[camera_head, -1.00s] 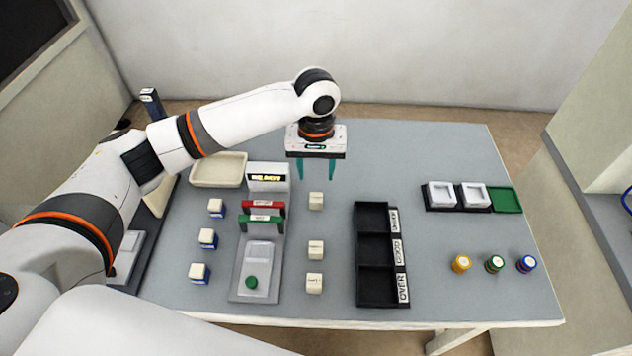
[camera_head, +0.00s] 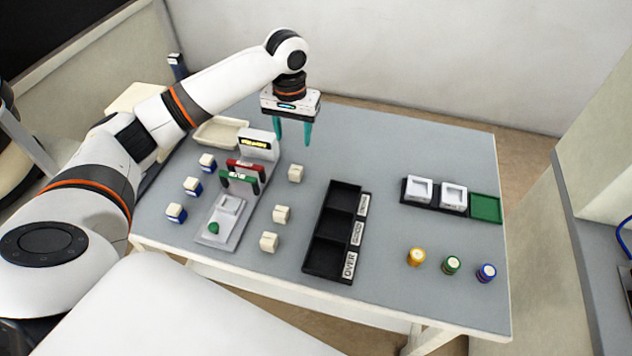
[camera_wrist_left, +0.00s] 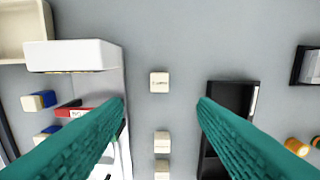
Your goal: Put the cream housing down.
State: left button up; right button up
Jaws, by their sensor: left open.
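Three cream housings stand apart in a column on the grey table: the far one (camera_head: 296,173), the middle one (camera_head: 281,214) and the near one (camera_head: 269,242). I cannot tell which one the task means. My left gripper (camera_head: 293,141) is open and empty, pointing down above the table near the far housing. In the left wrist view, the far housing (camera_wrist_left: 159,82) shows in the gap between the teal fingers, with no finger touching it. The other two housings (camera_wrist_left: 162,142) show below it in that view. My right gripper is not in view.
Left of the housings is a grey station (camera_head: 222,222) with red and green frames and a white display (camera_head: 259,146). Several blue-and-white blocks (camera_head: 192,187) stand beyond it. A black tray (camera_head: 311,262) is to the right, then white parts (camera_head: 453,196) and coloured pegs (camera_head: 451,264).

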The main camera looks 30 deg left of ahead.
pick_arm(q)
send_over(296, 169)
jog(key=f, duration=0.6)
jog(key=shift+s+a+f, duration=0.1)
jog(key=shift+a+f, duration=0.15)
jog(key=shift+a, duration=0.15)
jog(key=shift+d+f, duration=0.15)
jog(key=shift+f, duration=0.35)
jog(key=f, duration=0.4)
jog(key=shift+d+f, duration=0.2)
jog(key=shift+f, duration=0.15)
jog(key=c, duration=1)
jog(key=shift+c, duration=0.7)
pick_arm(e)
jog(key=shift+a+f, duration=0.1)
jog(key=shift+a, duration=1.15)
pick_arm(q)
jog(key=shift+r, duration=0.15)
